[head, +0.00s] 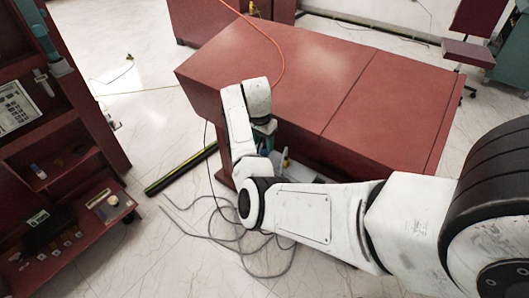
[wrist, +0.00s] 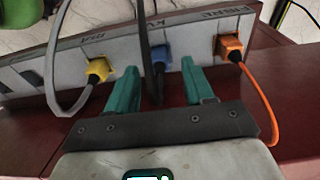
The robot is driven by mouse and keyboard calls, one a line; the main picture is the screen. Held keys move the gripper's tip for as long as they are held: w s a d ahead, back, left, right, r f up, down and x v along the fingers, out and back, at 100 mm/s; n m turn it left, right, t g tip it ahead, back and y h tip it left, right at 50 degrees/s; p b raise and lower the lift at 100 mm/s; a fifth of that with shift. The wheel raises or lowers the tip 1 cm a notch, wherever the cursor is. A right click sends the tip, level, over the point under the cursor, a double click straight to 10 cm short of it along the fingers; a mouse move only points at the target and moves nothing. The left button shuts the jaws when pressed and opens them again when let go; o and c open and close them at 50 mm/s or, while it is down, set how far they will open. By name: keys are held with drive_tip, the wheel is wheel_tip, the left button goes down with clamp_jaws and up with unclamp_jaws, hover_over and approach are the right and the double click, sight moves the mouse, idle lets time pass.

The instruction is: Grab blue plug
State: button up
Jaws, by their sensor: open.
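The blue plug (wrist: 160,58) sits in a grey socket panel (wrist: 198,32) in the wrist view, with a dark cable running from it. My gripper (wrist: 156,78) is open, with one green finger to the left of the blue plug and one to the right. The fingers look apart from the plug; how deep they reach beside it is hard to tell. In the head view my gripper is mostly hidden behind my own arm at the near left end of the red desk (head: 300,60), and the blue plug cannot be made out.
A yellow plug (wrist: 97,69) with a grey cable is left of the blue one. An orange plug (wrist: 230,46) with an orange cable is right. Loose cables (head: 235,235) lie on the floor. A red shelf unit (head: 85,130) stands at the left.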

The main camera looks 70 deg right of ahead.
sight(265, 152)
drive_tip(key=shift+s+d+f, duration=0.1)
drive_tip(key=shift+d+f, duration=0.05)
drive_tip(key=shift+f, duration=0.6)
drive_tip(key=shift+d+f, duration=0.1)
drive_tip(key=shift+f, duration=0.6)
clamp_jaws()
